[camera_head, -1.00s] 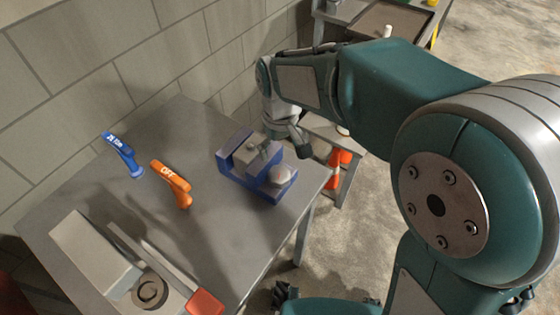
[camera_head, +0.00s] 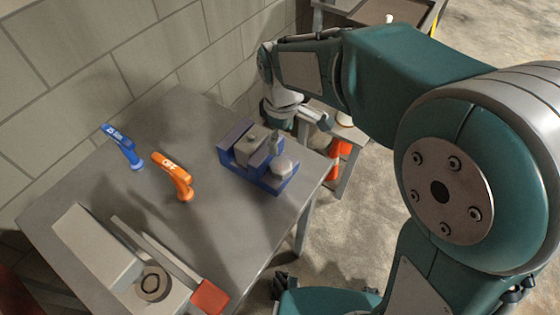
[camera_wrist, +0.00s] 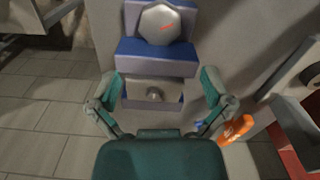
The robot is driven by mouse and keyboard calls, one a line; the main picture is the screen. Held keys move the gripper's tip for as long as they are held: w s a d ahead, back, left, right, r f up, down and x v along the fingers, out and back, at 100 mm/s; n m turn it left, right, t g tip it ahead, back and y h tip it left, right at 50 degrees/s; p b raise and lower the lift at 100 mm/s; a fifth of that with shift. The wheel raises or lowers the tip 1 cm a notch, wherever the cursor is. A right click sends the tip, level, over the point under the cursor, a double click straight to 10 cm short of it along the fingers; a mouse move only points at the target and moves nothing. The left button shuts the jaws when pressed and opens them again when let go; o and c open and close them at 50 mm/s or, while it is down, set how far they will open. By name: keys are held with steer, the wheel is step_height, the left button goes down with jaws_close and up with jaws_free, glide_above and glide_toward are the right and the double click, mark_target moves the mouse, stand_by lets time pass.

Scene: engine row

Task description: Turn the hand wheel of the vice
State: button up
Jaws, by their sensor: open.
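The vice is a blue block with grey jaws on the table; its blue body (camera_head: 232,158) shows in the head view. Its hand wheel (camera_head: 283,165) is a pale rounded grey knob at the vice's right end. In the wrist view the hand wheel (camera_wrist: 160,24) is many-sided with a red mark, at the top centre, beyond the blue body (camera_wrist: 155,58). My gripper (camera_wrist: 161,76) is open, one finger at each side of the vice in that view, with nothing held. The fingers appear apart from the wheel. In the head view my gripper (camera_head: 305,115) is behind and right of the vice.
A blue handle (camera_head: 124,146) and an orange handle (camera_head: 174,177) stand left of the vice. A pale box and a red-ended tool lie at the table's front. A block wall runs behind the table (camera_head: 90,205). An orange-and-white cone (camera_head: 334,170) shows past the right edge.

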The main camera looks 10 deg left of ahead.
mark_target(282, 164)
step_height(282, 164, down, 11)
steer(key=shift+d+r, duration=0.1)
stand_by(0.4)
steer(key=c, duration=0.9)
